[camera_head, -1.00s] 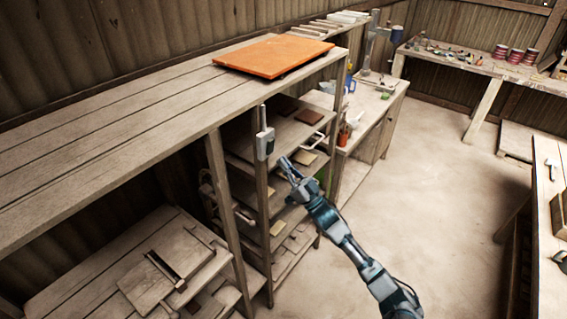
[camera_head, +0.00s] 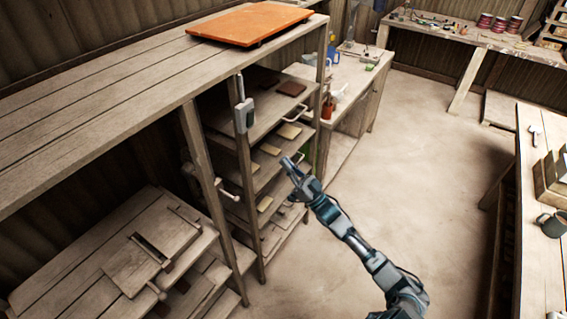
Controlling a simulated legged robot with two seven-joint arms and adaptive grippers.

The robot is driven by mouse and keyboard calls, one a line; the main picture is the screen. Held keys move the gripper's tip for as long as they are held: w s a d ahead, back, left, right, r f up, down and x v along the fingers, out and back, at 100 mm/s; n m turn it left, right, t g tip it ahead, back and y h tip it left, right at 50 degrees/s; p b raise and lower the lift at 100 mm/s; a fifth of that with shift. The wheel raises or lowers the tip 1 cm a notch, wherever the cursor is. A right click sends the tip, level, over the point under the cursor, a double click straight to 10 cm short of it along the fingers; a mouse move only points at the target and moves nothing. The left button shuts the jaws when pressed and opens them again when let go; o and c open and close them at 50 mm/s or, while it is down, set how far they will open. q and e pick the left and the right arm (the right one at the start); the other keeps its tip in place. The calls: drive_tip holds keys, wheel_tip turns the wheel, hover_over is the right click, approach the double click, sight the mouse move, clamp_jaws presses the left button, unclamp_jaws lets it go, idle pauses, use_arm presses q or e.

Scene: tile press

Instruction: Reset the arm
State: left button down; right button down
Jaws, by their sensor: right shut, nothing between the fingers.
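My right arm comes in from the bottom right, and its gripper (camera_head: 288,166) is shut and empty. It is held in the air in front of the shelf rack (camera_head: 254,195), at about the height of the middle shelves. I cannot tell how far it is from the shelf edges. The rack's shelves hold several small flat tiles, among them a dark brown tile (camera_head: 291,88) on an upper shelf. My left gripper is not in view.
An orange board (camera_head: 250,23) lies on the long wooden counter (camera_head: 95,92). A grey box with an antenna (camera_head: 243,115) is on the rack's post. A lower bench with a wooden press (camera_head: 150,260) is at bottom left. A table with a mug (camera_head: 551,224) stands right. The floor (camera_head: 425,160) between is clear.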

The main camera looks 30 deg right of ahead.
wheel_tip(320, 180, down, 22)
drive_tip(key=w+d+m+g+h, duration=0.2)
drive_tip(key=m+g+h, duration=0.2)
drive_tip(key=h, duration=0.3)
drive_tip(key=s+a+f+g+h, duration=0.1)
drive_tip(key=s+f+g, duration=0.3)
drive_tip(key=f, duration=0.9)
drive_tip(key=s+a+f+g+h, duration=0.1)
drive_tip(key=s+f+g+h, duration=0.15)
drive_tip(key=s+f, duration=0.75)
drive_tip(key=s+a+f+g, duration=0.3)
drive_tip(key=s+f, duration=0.5)
drive_tip(key=f, duration=0.3)
drive_tip(key=s+a+f+g, duration=0.4)
drive_tip(key=s+f, duration=0.3)
drive_tip(key=f, duration=0.4)
drive_tip(key=s+a+f+n+g, duration=0.1)
drive_tip(key=s+a+f+g, duration=0.1)
drive_tip(key=s, duration=0.9)
drive_tip(key=s+a+f+n+g, duration=0.1)
drive_tip(key=s+a+f+g, duration=0.2)
drive_tip(key=s, duration=0.8)
wheel_tip(320, 180, down, 3)
drive_tip(key=shift+a+g+y, duration=0.35)
drive_tip(key=shift+a, duration=0.75)
